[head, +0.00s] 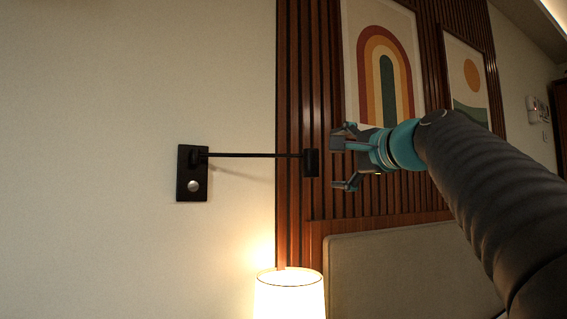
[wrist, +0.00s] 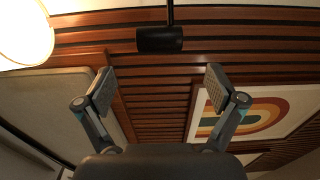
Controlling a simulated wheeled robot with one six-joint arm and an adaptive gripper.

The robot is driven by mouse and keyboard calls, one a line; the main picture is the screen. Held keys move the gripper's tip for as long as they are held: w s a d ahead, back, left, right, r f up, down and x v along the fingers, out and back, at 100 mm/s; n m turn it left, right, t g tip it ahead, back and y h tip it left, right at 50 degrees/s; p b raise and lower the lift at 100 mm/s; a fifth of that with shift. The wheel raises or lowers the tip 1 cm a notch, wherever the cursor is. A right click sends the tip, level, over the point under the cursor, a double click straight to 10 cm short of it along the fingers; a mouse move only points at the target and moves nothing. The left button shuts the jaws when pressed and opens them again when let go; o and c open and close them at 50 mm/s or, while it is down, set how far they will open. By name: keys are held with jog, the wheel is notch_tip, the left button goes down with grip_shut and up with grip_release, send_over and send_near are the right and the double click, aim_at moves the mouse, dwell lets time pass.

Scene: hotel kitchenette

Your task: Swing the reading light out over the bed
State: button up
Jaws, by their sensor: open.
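The reading light is a thin black arm (head: 255,155) on a black wall plate (head: 192,173) with a round silver knob. A black lamp head (head: 311,163) is at the arm's right end, in front of the wood slats. In the head view my gripper (head: 342,162) is open just right of the lamp head, its fingers pointing left towards it. In the wrist view the lamp head (wrist: 160,40) is beyond and between the spread fingertips of my gripper (wrist: 158,90). Nothing is between the fingers. A small gap seems to remain, though its depth is hard to judge.
A lit lamp with a white shade (head: 290,295) stands below the reading light. A beige headboard (head: 410,270) is at lower right. Framed pictures (head: 385,62) hang on the slatted panel behind my arm. The cream wall (head: 90,150) at left is bare.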

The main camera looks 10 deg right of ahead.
aim_at(316, 162)
jog(key=p+x, duration=0.2)
jog(key=x, duration=0.8)
jog(key=shift+f, duration=0.1)
jog(key=shift+c, duration=0.3)
